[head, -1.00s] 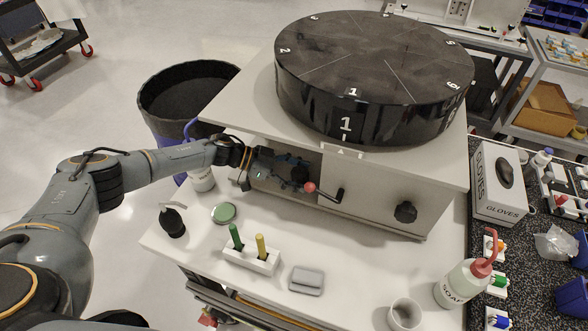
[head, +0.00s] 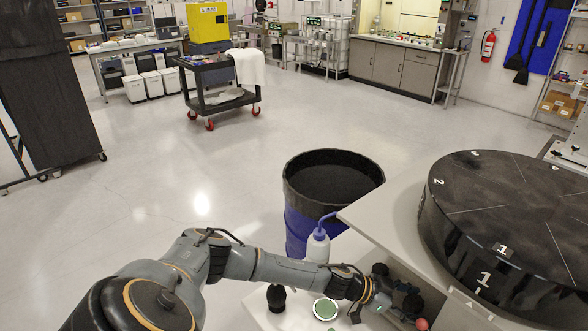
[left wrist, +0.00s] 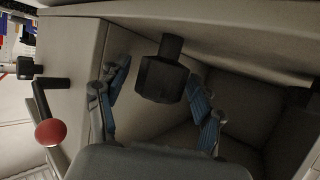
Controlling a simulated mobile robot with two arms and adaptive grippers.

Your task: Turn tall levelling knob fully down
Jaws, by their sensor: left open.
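A black faceted knob (left wrist: 162,78) on a short stem points into the recess under the fixture's top, in the left wrist view. My left gripper (left wrist: 158,70) is open, with one blue-padded finger on each side of the knob and a visible gap to each. I cannot tell from the pictures how far the knob is turned. In the head view my left gripper (head: 392,294) reaches under the top plate's edge, and the knob is hard to make out there. My right gripper is not in view.
A crank with a red ball (left wrist: 50,132) stands close beside the left finger. Another black knob (left wrist: 25,68) is beyond it. The black numbered turntable (head: 510,225) sits above. A wash bottle (head: 318,246), a green-topped jar (head: 325,308) and a bin (head: 333,185) are near my arm.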

